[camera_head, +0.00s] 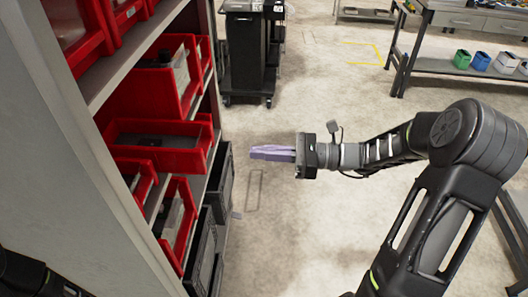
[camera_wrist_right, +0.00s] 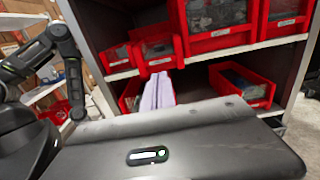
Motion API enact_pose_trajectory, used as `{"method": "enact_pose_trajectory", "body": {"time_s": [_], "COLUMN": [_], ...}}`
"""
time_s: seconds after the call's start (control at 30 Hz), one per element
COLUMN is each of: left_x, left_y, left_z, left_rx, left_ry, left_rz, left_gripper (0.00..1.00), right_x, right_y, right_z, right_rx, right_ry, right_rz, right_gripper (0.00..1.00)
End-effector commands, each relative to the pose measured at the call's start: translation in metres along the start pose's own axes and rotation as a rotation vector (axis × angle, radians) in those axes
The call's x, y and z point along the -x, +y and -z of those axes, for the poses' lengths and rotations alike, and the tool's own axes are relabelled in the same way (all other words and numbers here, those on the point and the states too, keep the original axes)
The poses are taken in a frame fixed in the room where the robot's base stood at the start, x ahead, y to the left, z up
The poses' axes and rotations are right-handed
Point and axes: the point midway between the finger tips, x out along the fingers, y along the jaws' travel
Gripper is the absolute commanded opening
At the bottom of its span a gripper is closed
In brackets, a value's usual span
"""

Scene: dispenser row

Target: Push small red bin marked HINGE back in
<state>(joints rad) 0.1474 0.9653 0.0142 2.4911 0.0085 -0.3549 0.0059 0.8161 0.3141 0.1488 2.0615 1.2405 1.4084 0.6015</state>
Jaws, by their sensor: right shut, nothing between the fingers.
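No label reading HINGE can be read in either view, so I cannot tell for certain which red bin it is. In the head view a small red bin (camera_head: 163,157) juts out of the shelf row towards the aisle. My right gripper (camera_head: 252,153) is shut and empty, its pale lilac fingers pointing left at that bin across a clear gap. In the right wrist view the fingers (camera_wrist_right: 158,92) point towards the lower shelf, covering part of a red bin (camera_wrist_right: 131,95). Another red bin (camera_wrist_right: 243,86) stands to their right. My left gripper is not seen.
The shelf unit (camera_head: 70,150) fills the left, with more red bins (camera_head: 182,72) above and black crates (camera_head: 203,255) below. A black cart (camera_head: 246,50) stands behind. A workbench (camera_head: 455,68) with coloured bins is at upper right. The floor between is clear.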

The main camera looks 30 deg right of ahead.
Motion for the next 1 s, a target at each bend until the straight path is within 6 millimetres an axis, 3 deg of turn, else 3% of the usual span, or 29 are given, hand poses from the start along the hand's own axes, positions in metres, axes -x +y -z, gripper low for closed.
{"method": "enact_pose_trajectory", "body": {"time_s": [0.27,0.6,1.0], "left_x": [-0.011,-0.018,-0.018], "left_y": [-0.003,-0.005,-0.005], "left_z": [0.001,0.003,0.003], "left_rx": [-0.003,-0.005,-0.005], "left_ry": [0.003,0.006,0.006], "left_rz": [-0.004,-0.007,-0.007], "left_gripper": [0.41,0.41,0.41], "right_x": [-0.028,-0.081,-0.086], "right_y": [0.002,0.001,0.000], "right_z": [0.002,0.001,0.000], "right_rx": [0.004,0.002,0.001], "right_ry": [0.000,0.000,0.001], "right_rz": [-0.006,-0.001,0.000], "right_gripper": [0.00,0.00,0.00]}}
